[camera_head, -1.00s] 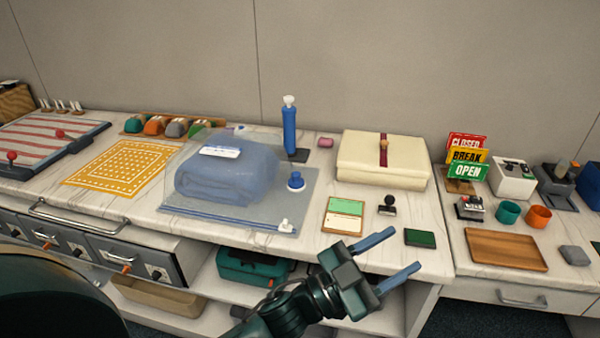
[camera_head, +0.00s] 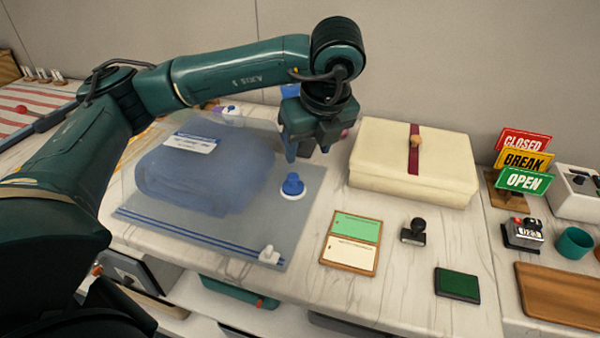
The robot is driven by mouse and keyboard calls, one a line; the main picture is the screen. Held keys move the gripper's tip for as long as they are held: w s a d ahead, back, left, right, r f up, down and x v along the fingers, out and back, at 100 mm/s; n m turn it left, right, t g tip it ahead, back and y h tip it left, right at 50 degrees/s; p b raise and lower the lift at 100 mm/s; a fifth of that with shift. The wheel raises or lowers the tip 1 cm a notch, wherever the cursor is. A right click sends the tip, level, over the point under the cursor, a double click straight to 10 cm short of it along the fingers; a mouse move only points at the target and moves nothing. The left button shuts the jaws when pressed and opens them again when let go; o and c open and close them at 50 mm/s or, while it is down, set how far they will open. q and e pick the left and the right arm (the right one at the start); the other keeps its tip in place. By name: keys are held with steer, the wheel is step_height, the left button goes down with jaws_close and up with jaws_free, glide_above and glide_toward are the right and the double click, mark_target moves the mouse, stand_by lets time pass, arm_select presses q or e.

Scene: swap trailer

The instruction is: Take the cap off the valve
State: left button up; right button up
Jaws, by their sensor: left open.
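The blue cap (camera_head: 292,183) sits on the white round valve (camera_head: 293,195) of a clear flat bag (camera_head: 150,221) lying on the counter. A folded blue textile (camera_head: 185,183) with a white label is inside the bag. My left gripper (camera_head: 307,153) points down with its jaws open, above and slightly behind the cap. It appears apart from the cap, with nothing between its fingers. My right gripper is not in view.
A cream box (camera_head: 385,174) with a red strap stands right of the bag. A green-and-cream card tray (camera_head: 350,244), a stamp (camera_head: 413,232) and a green pad (camera_head: 457,284) lie in front. Signs (camera_head: 524,158) stand farther right. The blue pump behind the bag is mostly hidden by my arm.

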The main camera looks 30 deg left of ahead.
arm_select(q)
glide_above(293, 175)
steer(key=s+d, duration=0.2)
steer(key=d, duration=0.1)
step_height(293, 175, down, 6)
steer(key=shift+y, duration=0.3)
steer(key=shift+w+a+p+x, duration=0.15)
steer(key=shift+p+x, duration=0.2)
steer(key=shift+x, duration=1.1)
steer(key=shift+w+a+p+x, duration=0.1)
steer(key=shift+p+x, duration=0.2)
steer(key=shift+x, duration=1.15)
steer(key=shift+r, duration=0.1)
steer(key=shift+c, duration=0.5)
steer(key=c, duration=1)
